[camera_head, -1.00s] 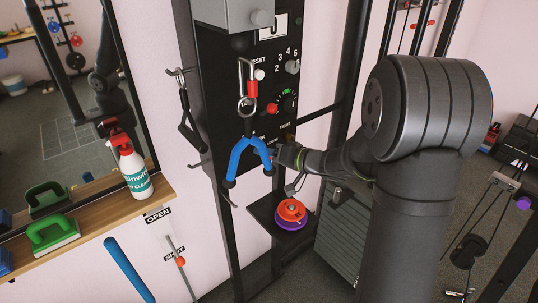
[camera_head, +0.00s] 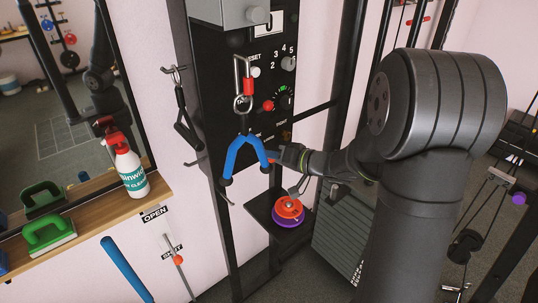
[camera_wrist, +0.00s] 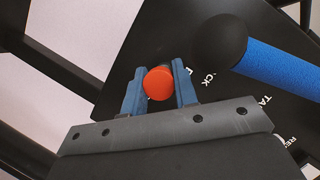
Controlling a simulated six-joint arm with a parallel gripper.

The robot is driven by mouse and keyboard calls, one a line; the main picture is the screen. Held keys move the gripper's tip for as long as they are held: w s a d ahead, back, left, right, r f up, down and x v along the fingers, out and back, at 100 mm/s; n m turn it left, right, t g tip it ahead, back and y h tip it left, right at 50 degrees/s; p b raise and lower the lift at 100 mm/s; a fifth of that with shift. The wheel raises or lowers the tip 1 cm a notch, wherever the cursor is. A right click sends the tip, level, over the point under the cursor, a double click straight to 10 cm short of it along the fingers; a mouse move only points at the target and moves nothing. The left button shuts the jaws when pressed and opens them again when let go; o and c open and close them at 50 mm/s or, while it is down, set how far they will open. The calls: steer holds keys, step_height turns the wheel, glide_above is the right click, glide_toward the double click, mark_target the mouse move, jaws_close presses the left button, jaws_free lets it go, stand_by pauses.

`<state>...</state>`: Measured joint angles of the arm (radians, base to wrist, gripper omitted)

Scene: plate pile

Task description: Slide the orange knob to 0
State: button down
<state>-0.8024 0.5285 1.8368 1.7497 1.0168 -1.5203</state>
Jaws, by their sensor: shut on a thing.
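In the wrist view, an orange round knob (camera_wrist: 158,84) sits between the two blue fingertips of my gripper (camera_wrist: 160,88). The fingers are shut on it, one on each side. The knob stands in front of a black panel (camera_wrist: 215,115) with white lettering, only partly readable. In the head view, my gripper (camera_head: 281,156) is at the lower part of the black panel (camera_head: 222,75), just right of a blue forked handle (camera_head: 232,158). Only a small orange bit shows at the fingertips there. No 0 mark is readable in either view.
The blue handle with a black ball end (camera_wrist: 218,42) lies close beside my gripper. Below it, a black shelf (camera_head: 262,212) holds orange and purple discs (camera_head: 288,210).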

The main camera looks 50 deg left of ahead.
steer(key=c, duration=1.1)
jaws_free()
steer(key=shift+d, duration=0.1)
steer(key=v, duration=1.7)
steer(key=shift+w+d, duration=0.15)
steer(key=shift+d, duration=0.05)
steer(key=shift+f, duration=0.1)
steer(key=x, duration=1.7)
steer(key=shift+a, duration=0.3)
steer(key=shift+d, duration=0.1)
